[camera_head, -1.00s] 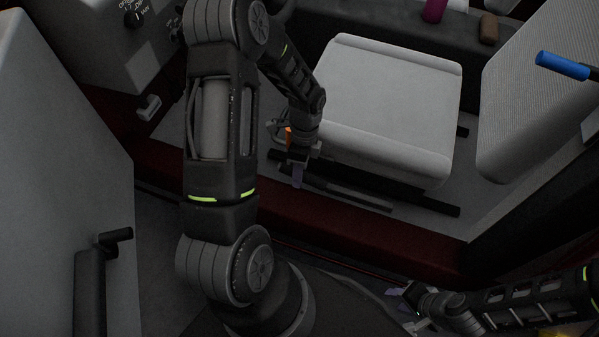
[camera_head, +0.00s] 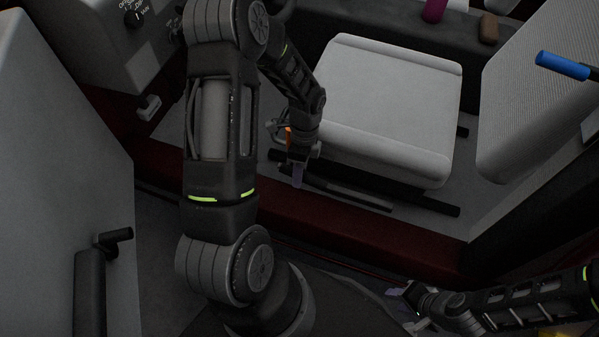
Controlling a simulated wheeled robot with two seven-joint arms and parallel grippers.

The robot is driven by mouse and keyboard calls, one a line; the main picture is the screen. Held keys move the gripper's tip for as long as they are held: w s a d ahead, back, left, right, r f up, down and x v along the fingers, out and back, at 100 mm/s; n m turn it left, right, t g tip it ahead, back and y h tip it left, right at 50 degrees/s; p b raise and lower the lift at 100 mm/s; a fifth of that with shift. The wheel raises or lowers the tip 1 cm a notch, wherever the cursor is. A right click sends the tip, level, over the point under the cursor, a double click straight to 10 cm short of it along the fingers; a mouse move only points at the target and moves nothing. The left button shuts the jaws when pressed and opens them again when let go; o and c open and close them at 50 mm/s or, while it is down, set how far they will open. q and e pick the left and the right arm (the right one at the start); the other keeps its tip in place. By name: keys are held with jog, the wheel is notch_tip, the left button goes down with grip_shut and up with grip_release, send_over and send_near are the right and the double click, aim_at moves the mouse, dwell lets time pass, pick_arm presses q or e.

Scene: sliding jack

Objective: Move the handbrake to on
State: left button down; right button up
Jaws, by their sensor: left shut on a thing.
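The handbrake appears to be the slim dark lever (camera_head: 345,196) lying low beside the seat, along the near side. My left gripper (camera_head: 297,176) reaches down to its left part. My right gripper (camera_head: 401,305) is low at the right, away from the lever. Whether its fingers are open is too dark to tell.
The pale seat cushion (camera_head: 390,105) is right of my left gripper, with the backrest (camera_head: 545,95) further right. A dark red sill (camera_head: 350,222) runs along the near side. The open door (camera_head: 60,150) stands at the left. A dash panel (camera_head: 110,45) is at the upper left.

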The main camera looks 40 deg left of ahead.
pick_arm(q)
jog(key=d+r+y+p, duration=0.1)
jog(key=r+p, duration=0.1)
jog(key=r, duration=0.1)
jog(key=d+r+g+y+p, duration=0.1)
jog(key=r+p, duration=0.1)
jog(key=r, duration=0.1)
jog(key=w+d+r+y+p, duration=0.1)
jog(key=r+y+p, duration=0.1)
jog(key=r, duration=0.1)
jog(key=shift+d+r, duration=0.1)
jog(key=shift+r, duration=0.2)
jog(key=shift+w+d+r+n+y, duration=0.15)
jog(key=shift+d+r+n+y, duration=0.05)
jog(key=shift+r+n+y, duration=0.1)
jog(key=c, duration=1.1)
grip_release()
jog(key=p+v, duration=0.1)
jog(key=v, duration=0.6)
jog(key=shift+w+r, duration=0.25)
